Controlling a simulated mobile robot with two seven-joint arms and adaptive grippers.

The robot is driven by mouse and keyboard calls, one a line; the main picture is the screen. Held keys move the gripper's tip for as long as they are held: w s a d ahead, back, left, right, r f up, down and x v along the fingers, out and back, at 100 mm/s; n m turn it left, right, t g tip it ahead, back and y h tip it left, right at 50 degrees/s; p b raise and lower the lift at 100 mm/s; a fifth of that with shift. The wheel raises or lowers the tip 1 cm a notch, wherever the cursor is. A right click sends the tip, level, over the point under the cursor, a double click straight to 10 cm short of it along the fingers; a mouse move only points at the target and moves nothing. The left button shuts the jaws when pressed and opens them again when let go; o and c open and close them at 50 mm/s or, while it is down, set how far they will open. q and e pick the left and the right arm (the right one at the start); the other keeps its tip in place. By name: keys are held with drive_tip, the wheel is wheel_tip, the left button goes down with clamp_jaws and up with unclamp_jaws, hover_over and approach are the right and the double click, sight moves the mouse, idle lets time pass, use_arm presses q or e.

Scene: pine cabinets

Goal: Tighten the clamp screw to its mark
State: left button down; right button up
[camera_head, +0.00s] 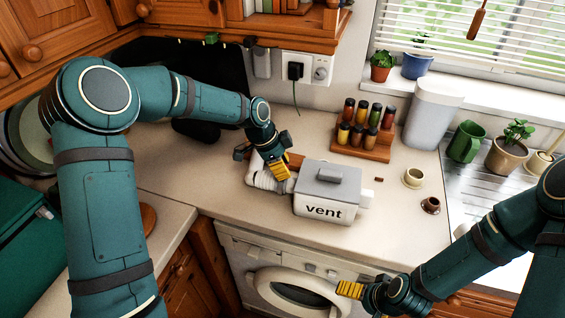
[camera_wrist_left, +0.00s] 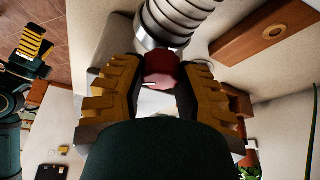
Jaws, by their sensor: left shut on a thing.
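A white box labelled "vent" (camera_head: 318,206) with a grey lid stands on the worktop. A pale ribbed hose (camera_head: 262,179) lies at its left side; its silver ribs show in the left wrist view (camera_wrist_left: 185,18). My left gripper (camera_head: 278,170) reaches down over the hose. In the left wrist view its yellow fingers (camera_wrist_left: 160,85) are shut on a red knob (camera_wrist_left: 162,67), seemingly the clamp screw, beside the hose. A small pale line shows at the knob's lower edge; I cannot tell if it is the mark. The clamp band is not clear. My right gripper (camera_head: 350,289) hangs in front of the washing machine, away from the box.
A wooden rack of spice jars (camera_head: 362,148) stands behind the box. A white canister (camera_head: 433,112) is at the back. The worktop's front left is clear.

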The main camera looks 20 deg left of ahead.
use_arm(q)
drive_tip(key=m+g+p, duration=0.1)
drive_tip(key=m+g, duration=0.1)
drive_tip(key=m, duration=0.2)
drive_tip(key=shift+m, duration=0.3)
drive_tip(key=shift+f+m+g+p, duration=0.1)
drive_tip(key=shift+m+g+p, duration=0.55)
drive_tip(key=shift+m, duration=1.25)
drive_tip(key=c, duration=0.9)
unclamp_jaws()
drive_tip(key=shift+o, duration=0.2)
drive_tip(key=v, duration=1.2)
